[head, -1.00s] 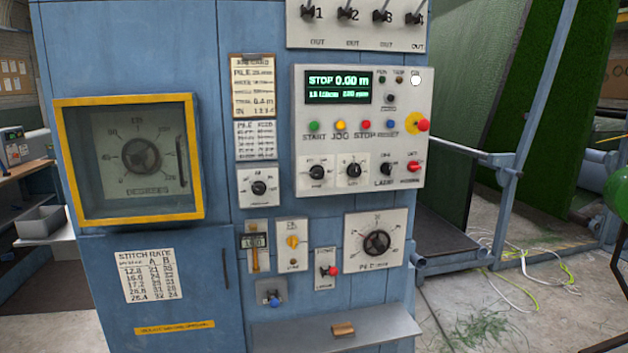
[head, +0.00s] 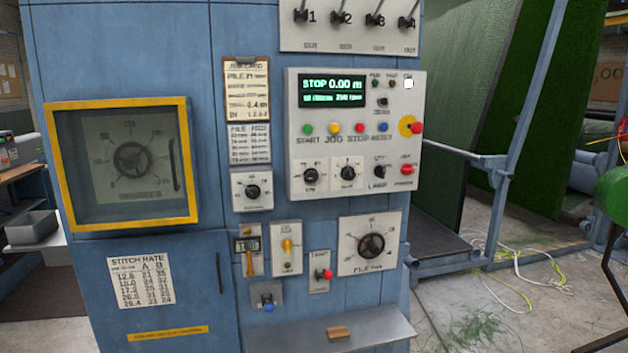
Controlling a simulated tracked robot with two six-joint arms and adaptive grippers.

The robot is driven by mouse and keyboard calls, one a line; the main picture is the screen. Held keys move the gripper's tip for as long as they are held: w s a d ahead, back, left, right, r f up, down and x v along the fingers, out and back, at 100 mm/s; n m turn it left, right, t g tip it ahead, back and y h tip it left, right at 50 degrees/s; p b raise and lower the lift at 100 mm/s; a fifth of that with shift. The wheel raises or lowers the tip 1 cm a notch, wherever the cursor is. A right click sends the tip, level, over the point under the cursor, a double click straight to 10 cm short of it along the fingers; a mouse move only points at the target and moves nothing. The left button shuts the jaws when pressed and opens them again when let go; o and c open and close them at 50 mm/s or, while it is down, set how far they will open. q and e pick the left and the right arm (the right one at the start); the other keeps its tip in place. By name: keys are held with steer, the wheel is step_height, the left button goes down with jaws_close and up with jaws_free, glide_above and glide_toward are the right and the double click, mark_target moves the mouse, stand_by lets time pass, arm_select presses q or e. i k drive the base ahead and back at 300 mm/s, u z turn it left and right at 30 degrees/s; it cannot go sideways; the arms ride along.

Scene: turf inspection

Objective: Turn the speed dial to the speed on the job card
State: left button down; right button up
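The job card (head: 247,88) is clipped to the blue cabinet, left of the control panel. Its heading and a "PILE" line show, but most of its small print is too blurred to read. The grey control panel (head: 410,123) carries two small black dials side by side: a left dial (head: 310,176) and a right dial (head: 348,174). Their labels and settings are too small to read, so I cannot tell which is the speed dial. The display (head: 332,92) reads STOP 0.00 m; its second line is blurred. Neither gripper is in view.
A larger pile dial (head: 371,245) and a small dial (head: 252,191) sit below. A yellow-framed window (head: 116,225) covers a big dial. A stitch rate chart (head: 141,281) hangs lower left. A shelf (head: 375,326) holding a small brown block (head: 338,333) juts out below.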

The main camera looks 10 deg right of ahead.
mark_target(311, 175)
steer(key=u, duration=0.05)
steer(key=i, duration=1)
steer(key=z, duration=0.05)
